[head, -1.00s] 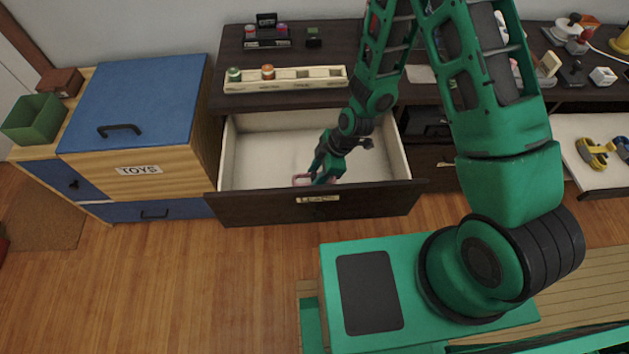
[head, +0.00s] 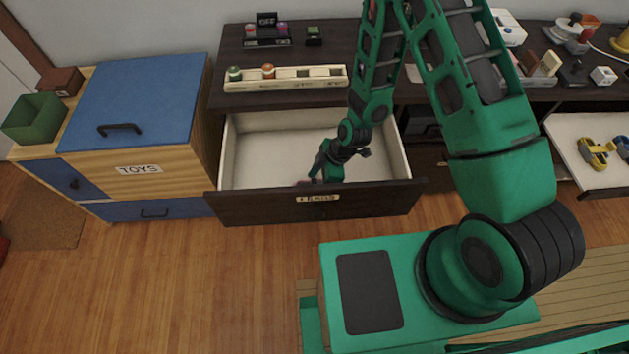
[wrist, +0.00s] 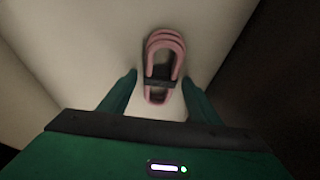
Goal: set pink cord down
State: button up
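The pink cord (wrist: 165,45) is a looped bundle with a dark band around its middle. In the wrist view it lies against the pale drawer floor, between and beyond my fingertips. My gripper (wrist: 159,78) is open, with a finger on each side of the cord and a visible gap to it. In the head view my gripper (head: 313,178) reaches down into the open drawer (head: 265,145), close behind its dark front. In that view the cord is nearly all hidden by the drawer front and my gripper.
The drawer has pale side walls and a dark labelled front (head: 315,203). A white strip holder (head: 285,79) stands on the dark cabinet top above. A blue-lidded toy box (head: 140,100) stands to the left. The drawer's left part looks clear.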

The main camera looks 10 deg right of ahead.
jog(key=v, duration=1.2)
jog(key=shift+r, duration=0.1)
jog(key=s+d+r+m+h, duration=0.2)
jog(key=d+r+m+h, duration=0.2)
jog(key=d+r+m, duration=1.15)
jog(key=s+d+r+m, duration=0.8)
jog(key=s+d+r, duration=0.7)
jog(key=s, duration=0.3)
